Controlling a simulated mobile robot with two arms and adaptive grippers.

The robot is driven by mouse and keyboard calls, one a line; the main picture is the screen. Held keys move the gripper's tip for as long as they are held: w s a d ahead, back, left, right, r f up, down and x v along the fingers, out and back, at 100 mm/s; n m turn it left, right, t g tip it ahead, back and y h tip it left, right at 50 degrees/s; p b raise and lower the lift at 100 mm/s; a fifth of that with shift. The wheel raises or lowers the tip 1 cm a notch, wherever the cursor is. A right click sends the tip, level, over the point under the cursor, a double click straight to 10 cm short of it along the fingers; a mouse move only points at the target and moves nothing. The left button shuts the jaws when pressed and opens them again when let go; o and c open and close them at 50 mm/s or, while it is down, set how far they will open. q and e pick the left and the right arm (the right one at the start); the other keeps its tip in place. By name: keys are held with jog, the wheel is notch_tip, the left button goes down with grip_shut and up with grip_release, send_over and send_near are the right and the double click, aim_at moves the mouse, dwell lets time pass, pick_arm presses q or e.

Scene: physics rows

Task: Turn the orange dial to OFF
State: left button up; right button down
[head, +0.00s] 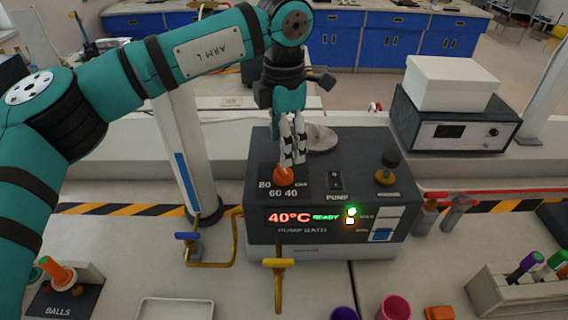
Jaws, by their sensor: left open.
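The orange dial (283,177) sits on the top left of the dark pump bath (335,240). Numbers 80, 60 and 40 are printed around it, with a partly readable label at its right. The pump bath's display reads 40°C in red and READY in green. My left gripper (290,158) points down right above the dial, its fingers open and close to or around it. I cannot tell whether they touch it. The fingers hide part of the dial, and its pointer direction is not clear. My right gripper is not in view.
A pump switch (335,181) and a black knob (388,162) are right of the dial. A white box (450,82) rests on a device at right. Pink and purple cups stand near the front edge.

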aim_at(283, 173)
pick_arm(q)
notch_tip(283, 173, down, 6)
jog(key=shift+s+r+p, duration=0.15)
jog(key=shift+r+p, duration=0.05)
jog(key=shift+p, duration=0.3)
jog(key=shift+f, duration=0.5)
jog(key=c, duration=1.1)
jog(key=shift+c, duration=0.2)
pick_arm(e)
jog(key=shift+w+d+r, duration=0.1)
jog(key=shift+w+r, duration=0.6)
pick_arm(q)
jog(key=shift+f, duration=0.1)
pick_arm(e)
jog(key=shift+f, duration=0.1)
